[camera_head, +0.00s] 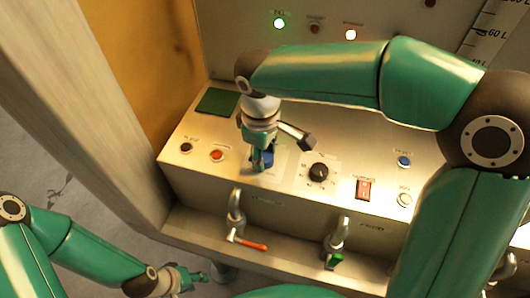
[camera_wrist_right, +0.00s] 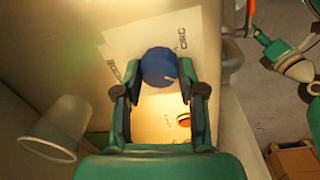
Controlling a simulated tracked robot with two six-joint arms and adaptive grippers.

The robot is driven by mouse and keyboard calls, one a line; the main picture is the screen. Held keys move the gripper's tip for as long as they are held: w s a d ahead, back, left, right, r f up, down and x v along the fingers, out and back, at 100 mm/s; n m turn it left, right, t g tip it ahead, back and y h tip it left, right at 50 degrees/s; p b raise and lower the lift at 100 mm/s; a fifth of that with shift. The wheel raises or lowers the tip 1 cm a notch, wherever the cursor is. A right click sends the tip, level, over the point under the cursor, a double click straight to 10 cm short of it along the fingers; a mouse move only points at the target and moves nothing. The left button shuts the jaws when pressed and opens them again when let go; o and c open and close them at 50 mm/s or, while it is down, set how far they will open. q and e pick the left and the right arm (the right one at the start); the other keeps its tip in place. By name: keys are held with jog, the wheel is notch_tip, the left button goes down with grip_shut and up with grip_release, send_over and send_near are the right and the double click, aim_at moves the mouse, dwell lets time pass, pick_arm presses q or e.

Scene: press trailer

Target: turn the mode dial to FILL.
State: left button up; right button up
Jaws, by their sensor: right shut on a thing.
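The blue mode dial (camera_head: 263,160) sits on the sloping metal panel, largely covered by my right gripper in the head view. In the right wrist view the dial (camera_wrist_right: 158,66) is a round blue knob with a small pale mark on its edge, on a white printed plate (camera_wrist_right: 110,50). My right gripper (camera_head: 262,163) is shut on it, one finger on each side.
A black numbered knob (camera_head: 319,173), a red rocker switch (camera_head: 363,188) and an orange button (camera_head: 217,155) share the panel. Taps with orange (camera_head: 250,243) and green (camera_head: 333,261) handles stand in front. A green lamp (camera_head: 279,23) is lit behind. A translucent cup-like object (camera_wrist_right: 55,130) is near.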

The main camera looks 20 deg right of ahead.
jog(key=shift+s+f, duration=0.1)
jog(key=shift+f, duration=0.05)
dwell(0.3)
jog(key=o, duration=1.1)
jog(key=shift+o, duration=0.2)
jog(key=shift+r, duration=0.2)
jog(key=shift+r, duration=0.25)
notch_tip(320, 180, up, 11)
jog(key=shift+s+a, duration=0.2)
jog(key=shift+a, duration=0.15)
